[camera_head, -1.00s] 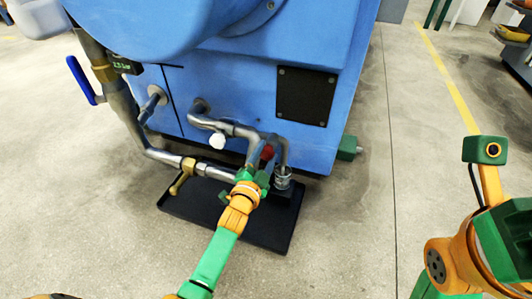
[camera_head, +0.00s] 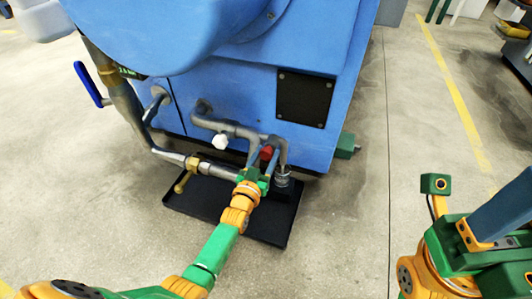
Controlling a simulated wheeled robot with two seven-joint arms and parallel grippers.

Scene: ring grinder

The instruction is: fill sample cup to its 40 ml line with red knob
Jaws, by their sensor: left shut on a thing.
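The red knob (camera_head: 266,153) sits on the pipe low on the front of the blue machine, partly hidden by my gripper. My left gripper (camera_head: 262,166) is at the knob, its fingers on either side of it, shut on it. The sample cup (camera_head: 282,176) stands under the down-turned spout (camera_head: 283,152), just right of my left gripper. It is small and greyish; its level and its 40 ml line are too small to read. My right arm is at the lower right; its gripper fingers cannot be made out.
A black tray (camera_head: 190,205) lies on the floor under the pipes.

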